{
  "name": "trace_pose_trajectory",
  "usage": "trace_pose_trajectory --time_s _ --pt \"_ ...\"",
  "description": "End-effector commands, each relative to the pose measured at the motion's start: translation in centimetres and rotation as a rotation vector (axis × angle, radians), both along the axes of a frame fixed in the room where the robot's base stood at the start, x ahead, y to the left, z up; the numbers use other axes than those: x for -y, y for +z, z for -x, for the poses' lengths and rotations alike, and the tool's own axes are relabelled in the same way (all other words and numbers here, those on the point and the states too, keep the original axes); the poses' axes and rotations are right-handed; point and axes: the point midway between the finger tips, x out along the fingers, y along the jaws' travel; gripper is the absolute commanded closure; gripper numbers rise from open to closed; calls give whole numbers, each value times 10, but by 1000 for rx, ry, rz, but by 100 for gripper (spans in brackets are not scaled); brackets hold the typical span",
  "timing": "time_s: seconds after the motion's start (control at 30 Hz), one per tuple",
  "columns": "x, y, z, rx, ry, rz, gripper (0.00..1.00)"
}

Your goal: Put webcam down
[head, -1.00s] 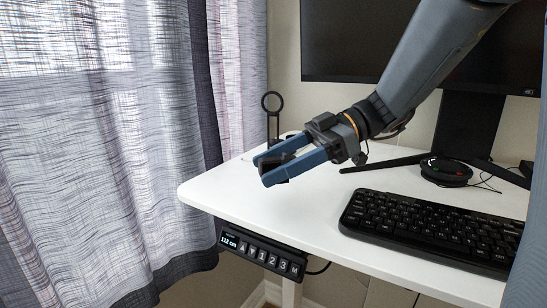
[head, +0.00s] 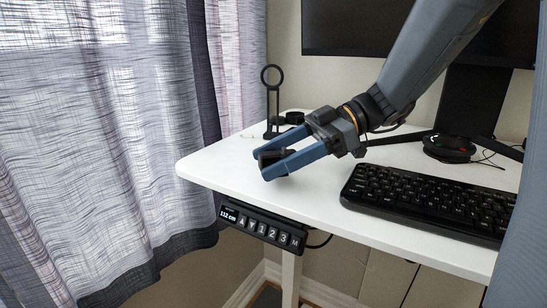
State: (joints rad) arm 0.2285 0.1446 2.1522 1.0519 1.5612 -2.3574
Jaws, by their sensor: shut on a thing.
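My gripper (head: 268,164) reaches over the left part of the white desk (head: 225,172) with its blue fingers pointing left. It is shut on a small dark thing, the webcam (head: 268,156), which sits between the fingertips. The fingers hide part of the webcam. The fingers look close to the desk top; I cannot tell whether the webcam touches it.
A black stand with a ring top (head: 271,100) stands behind my gripper, with a small dark object (head: 292,117) beside it. A black keyboard (head: 430,202) lies to the right. A round black device (head: 448,147) is near the monitor stand. The desk's left front corner is clear.

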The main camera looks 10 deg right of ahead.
Motion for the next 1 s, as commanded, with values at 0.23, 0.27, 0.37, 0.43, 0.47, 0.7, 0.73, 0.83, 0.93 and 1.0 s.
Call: trace_pose_trajectory --time_s 0.23,0.27,0.37,0.43,0.47,0.7,0.73,0.83,0.93,1.0 --pt "0 -5 0 0 0 0 79" --pt "0 -6 0 0 0 0 79" --pt "0 -7 0 0 0 0 79" --pt "0 -9 0 0 0 0 79" --pt "0 -9 0 0 0 0 79" --pt "0 -10 0 0 0 0 19" --pt "0 -10 0 0 0 0 19" --pt "0 -10 0 0 0 0 19" --pt "0 -10 0 0 0 0 19" --pt "1 -10 0 0 -1 0 19"
